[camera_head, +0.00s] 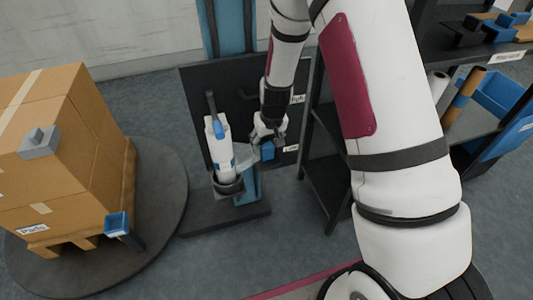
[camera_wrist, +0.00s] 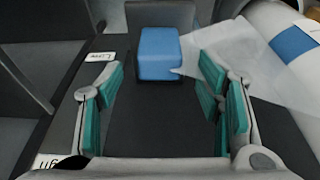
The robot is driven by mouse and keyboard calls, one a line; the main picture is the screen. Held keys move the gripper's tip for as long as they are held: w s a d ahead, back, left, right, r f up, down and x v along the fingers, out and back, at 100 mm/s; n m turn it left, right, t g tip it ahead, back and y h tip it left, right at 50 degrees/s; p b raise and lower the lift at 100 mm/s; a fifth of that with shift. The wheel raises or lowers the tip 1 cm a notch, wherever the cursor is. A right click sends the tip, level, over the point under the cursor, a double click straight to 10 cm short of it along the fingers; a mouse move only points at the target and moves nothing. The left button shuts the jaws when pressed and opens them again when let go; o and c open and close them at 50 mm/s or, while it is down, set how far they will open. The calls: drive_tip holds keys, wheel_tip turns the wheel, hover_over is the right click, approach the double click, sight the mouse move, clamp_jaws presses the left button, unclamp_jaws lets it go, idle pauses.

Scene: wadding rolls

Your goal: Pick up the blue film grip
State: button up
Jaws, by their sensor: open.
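The blue film grip (camera_wrist: 160,53) is a small blue block ahead of my gripper (camera_wrist: 162,85) in the wrist view, centred between the two fingers. A sheet of translucent film (camera_wrist: 225,52) runs from its right side toward the white roll (camera_wrist: 299,48). My gripper is open with teal finger pads apart, and nothing is held between them. In the head view my gripper (camera_head: 268,130) hangs just above the blue film grip (camera_head: 268,151), which is partly hidden behind it. The white roll (camera_head: 221,160) stands upright to its left.
A black panel (camera_head: 195,90) stands behind the roll on a dark base (camera_head: 205,219). A carton stack (camera_head: 75,150) sits on a round turntable (camera_head: 160,205) at left. A dark shelf rack (camera_head: 325,180) stands close at right. Grey floor is clear in front.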

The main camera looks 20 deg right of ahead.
drive_tip(key=shift+w+f, duration=0.15)
drive_tip(key=shift+f, duration=0.55)
drive_tip(key=shift+c, duration=0.2)
drive_tip(key=c, duration=1.2)
drive_tip(key=shift+r, duration=0.15)
